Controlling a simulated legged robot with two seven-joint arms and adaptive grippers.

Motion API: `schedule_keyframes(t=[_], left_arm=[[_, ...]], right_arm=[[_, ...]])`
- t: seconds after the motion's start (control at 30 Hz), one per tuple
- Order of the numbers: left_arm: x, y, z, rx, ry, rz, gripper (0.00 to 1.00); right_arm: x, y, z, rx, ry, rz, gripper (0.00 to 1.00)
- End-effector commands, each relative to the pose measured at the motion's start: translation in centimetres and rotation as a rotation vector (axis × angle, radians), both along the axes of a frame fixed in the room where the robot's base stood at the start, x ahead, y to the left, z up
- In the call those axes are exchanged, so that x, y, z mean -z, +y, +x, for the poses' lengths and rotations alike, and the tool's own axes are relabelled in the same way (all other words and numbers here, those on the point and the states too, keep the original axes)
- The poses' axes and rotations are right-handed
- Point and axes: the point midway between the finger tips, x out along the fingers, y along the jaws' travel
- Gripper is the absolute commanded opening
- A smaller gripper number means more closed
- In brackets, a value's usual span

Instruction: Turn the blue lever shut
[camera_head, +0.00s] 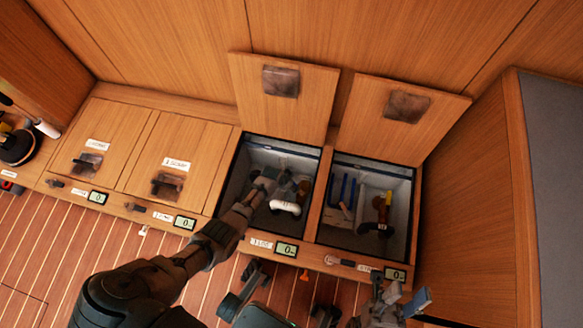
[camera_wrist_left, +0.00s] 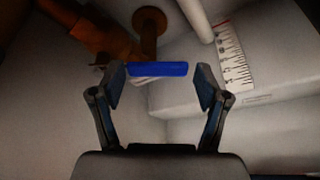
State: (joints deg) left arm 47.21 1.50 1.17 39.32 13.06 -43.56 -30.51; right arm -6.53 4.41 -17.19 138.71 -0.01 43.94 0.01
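The blue lever (camera_wrist_left: 158,69) is a short bar beside a bronze-coloured pipe fitting (camera_wrist_left: 149,22) in the left wrist view. My left gripper (camera_wrist_left: 160,82) is open, with one fingertip near each end of the lever. Whether the fingertips touch it is unclear. In the head view my left arm reaches into the left one of two open bins, and my left gripper (camera_head: 268,184) is low inside it, where the lever cannot be made out. My right gripper (camera_head: 402,298) is empty at the bottom right, outside the bins, with its fingers apart.
The open left bin (camera_head: 232,175) also holds a white bent pipe (camera_head: 286,207). Raised lids (camera_head: 283,115) stand behind. A ruled white strip (camera_wrist_left: 236,58) is beside the lever. Two closed hatches lie left.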

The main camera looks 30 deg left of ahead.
Motion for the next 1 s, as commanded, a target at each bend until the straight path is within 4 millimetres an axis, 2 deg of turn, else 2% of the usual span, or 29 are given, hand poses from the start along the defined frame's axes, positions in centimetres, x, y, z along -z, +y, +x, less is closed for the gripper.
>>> schedule_keyframes(t=[0.37,0.57,0.77,1.0], left_arm=[[-0.2,-0.2,0.1,-0.001,-0.005,-0.005,0.93],[-1.0,-0.1,-0.1,-0.001,-0.008,-0.005,0.93],[-3.2,0.3,-1.1,-0.001,-0.007,-0.003,0.93],[-7.2,1.0,-2.6,-0.002,-0.006,-0.003,0.93]], right_arm=[[0.0,0.0,-0.1,-0.001,0.002,-0.001,0.4],[-0.2,0.0,-0.4,-0.001,-0.003,-0.001,0.4],[-0.2,0.0,-0.3,-0.001,-0.003,-0.001,0.4],[-0.2,0.0,-0.3,0.0,-0.002,0.0,0.4]])
